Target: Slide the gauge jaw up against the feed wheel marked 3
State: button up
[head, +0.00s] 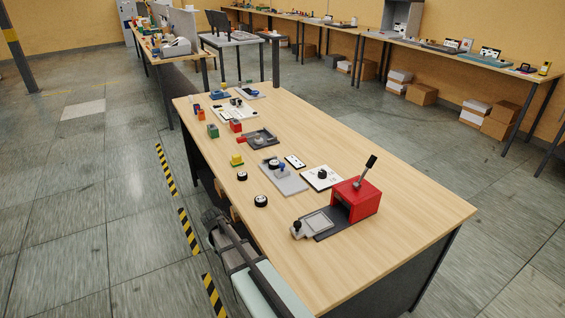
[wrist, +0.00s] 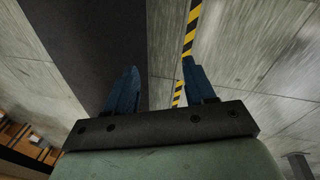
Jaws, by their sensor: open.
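Small dark wheels with pale faces stand on the wooden table in the head view: a front wheel (head: 261,201), a second wheel (head: 242,176) behind it, and a third wheel (head: 274,164) at a grey plate (head: 290,184). Their numbers are too small to read, so I cannot tell which is marked 3. A small blue piece (head: 281,167) is on the plate; I cannot tell whether it is the gauge jaw. My gripper (wrist: 160,64) is open and empty in the wrist view, its blue fingers apart above the floor. It is off the table's left side, away from the wheels.
A red press (head: 356,199) with a raised lever stands right of the plate. A white board with a black knob (head: 322,177) lies between them. The table's right side (head: 400,190) is clear.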

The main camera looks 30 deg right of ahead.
jog(key=w+r+t, duration=0.3)
jog(key=w+r, duration=0.8)
jog(key=r, duration=0.4)
jog(key=m, duration=0.6)
send_near(282, 164)
jog(key=shift+y, duration=0.3)
jog(key=x, duration=0.8)
jog(key=shift+w+d, duration=0.1)
jog(key=shift+d, duration=0.2)
jog(key=shift+c, duration=0.4)
jog(key=c, duration=0.9)
jog(key=shift+o, duration=0.2)
jog(key=w, duration=0.3)
jog(key=shift+w, duration=0.15)
jog(key=o, duration=0.9)
